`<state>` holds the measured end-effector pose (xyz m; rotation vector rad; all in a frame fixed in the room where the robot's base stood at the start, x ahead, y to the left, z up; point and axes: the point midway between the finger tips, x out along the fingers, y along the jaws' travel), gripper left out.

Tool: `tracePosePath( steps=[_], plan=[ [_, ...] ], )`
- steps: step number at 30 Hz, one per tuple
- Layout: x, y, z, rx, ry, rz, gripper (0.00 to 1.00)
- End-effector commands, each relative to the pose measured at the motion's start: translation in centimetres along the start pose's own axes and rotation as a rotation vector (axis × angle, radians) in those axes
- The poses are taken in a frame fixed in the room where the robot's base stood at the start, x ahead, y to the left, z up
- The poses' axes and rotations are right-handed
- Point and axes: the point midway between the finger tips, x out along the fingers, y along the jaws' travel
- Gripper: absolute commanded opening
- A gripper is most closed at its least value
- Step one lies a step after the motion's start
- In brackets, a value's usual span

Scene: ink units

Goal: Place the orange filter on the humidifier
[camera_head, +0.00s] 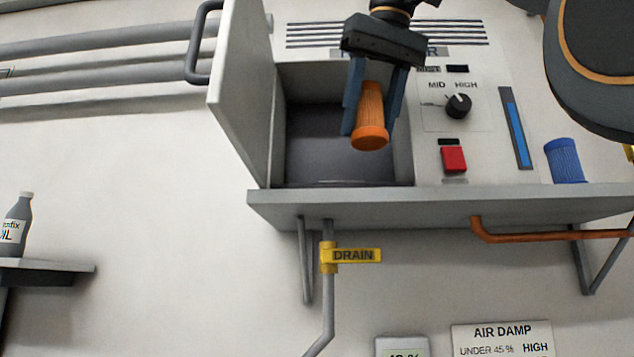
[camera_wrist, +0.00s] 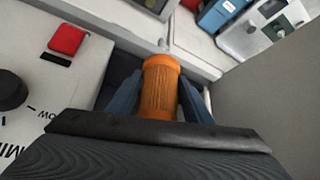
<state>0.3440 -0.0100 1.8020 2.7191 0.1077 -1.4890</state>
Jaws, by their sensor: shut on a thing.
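An orange ribbed filter (camera_head: 370,118) is held by my gripper (camera_head: 370,112), with a blue-grey finger on each side of it. It hangs lengthwise, slightly tilted, in front of the humidifier's open compartment (camera_head: 330,145). In the wrist view the orange filter (camera_wrist: 160,88) sits between the fingers. The humidifier (camera_head: 500,110) is a white wall unit with its door (camera_head: 240,90) swung open to the left. The compartment looks dark and empty; part of it is hidden behind the filter and gripper. I cannot tell whether the filter is past the opening.
A blue ribbed filter (camera_head: 564,161) stands on the grey shelf (camera_head: 450,205) at the right. A dial (camera_head: 458,105) and a red switch (camera_head: 453,159) are right of the opening. A yellow drain tag (camera_head: 352,255) is below. A bottle (camera_head: 16,225) stands far left.

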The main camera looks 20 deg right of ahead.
Motion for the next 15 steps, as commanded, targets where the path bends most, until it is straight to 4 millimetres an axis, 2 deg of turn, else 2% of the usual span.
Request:
tracePosePath(
  steps=[1,9,15],
  plan=[
    [0.5,0.0,-1.2,-0.001,-0.003,-0.001,0.19],
    [4.0,0.0,-6.8,-0.001,-0.002,0.0,0.19],
    [5.8,0.1,-9.6,0.0,0.001,0.001,0.19]
  ],
)
